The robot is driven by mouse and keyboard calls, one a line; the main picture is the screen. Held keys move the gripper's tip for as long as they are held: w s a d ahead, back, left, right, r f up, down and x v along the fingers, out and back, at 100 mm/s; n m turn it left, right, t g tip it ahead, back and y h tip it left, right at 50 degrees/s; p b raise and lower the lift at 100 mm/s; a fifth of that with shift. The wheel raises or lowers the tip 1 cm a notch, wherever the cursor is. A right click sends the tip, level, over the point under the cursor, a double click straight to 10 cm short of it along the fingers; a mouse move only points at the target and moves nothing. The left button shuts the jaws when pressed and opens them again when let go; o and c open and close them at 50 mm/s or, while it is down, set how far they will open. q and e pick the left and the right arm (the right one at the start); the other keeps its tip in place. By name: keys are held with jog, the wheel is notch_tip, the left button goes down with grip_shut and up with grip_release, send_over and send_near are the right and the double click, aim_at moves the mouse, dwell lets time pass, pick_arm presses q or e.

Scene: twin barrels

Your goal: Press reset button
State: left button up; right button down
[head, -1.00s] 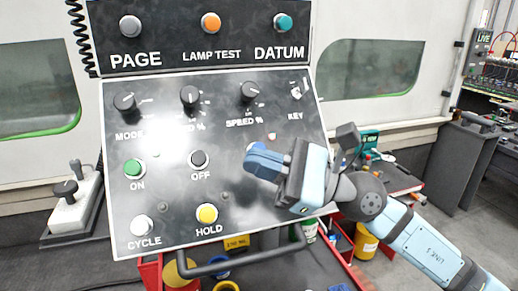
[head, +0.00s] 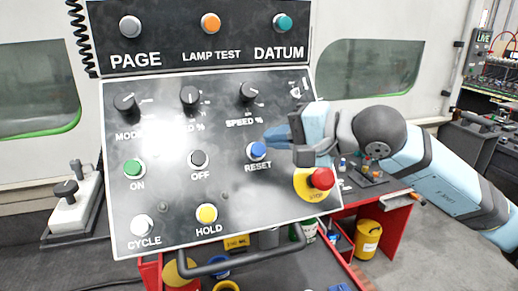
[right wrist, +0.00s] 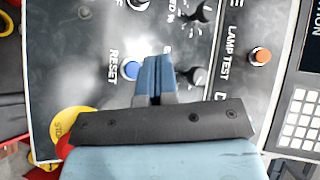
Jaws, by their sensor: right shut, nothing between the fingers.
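The blue reset button (head: 257,150) sits on the grey control panel (head: 170,190), above the label RESET. It also shows in the right wrist view (right wrist: 131,70), just left of my fingertips. My right gripper (head: 270,137) is shut with nothing between its fingers. In the head view its blue fingertips are just above and to the right of the button. I cannot tell whether the fingertips touch the panel. My left gripper is not in view.
A red stop button (head: 322,178) on a yellow base sits just below my right gripper. The yellow HOLD button (head: 207,213), the OFF button (head: 199,158) and the speed knob (head: 249,92) are nearby. A handle bar (head: 250,258) runs below the panel.

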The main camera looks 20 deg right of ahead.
aim_at(258, 150)
jog(key=w+f+b, duration=0.1)
jog(key=w+f, duration=0.4)
jog(key=w, duration=0.1)
jog(key=shift+w+a+b, duration=0.15)
jog(key=shift+w+b, duration=0.05)
jog(key=shift+b, duration=0.15)
dwell(0.6)
jog(key=shift+f, duration=0.1)
dwell(1.2)
jog(key=shift+w+f+b, duration=0.15)
jog(key=shift+w+b, duration=0.15)
jog(key=shift+b, duration=0.45)
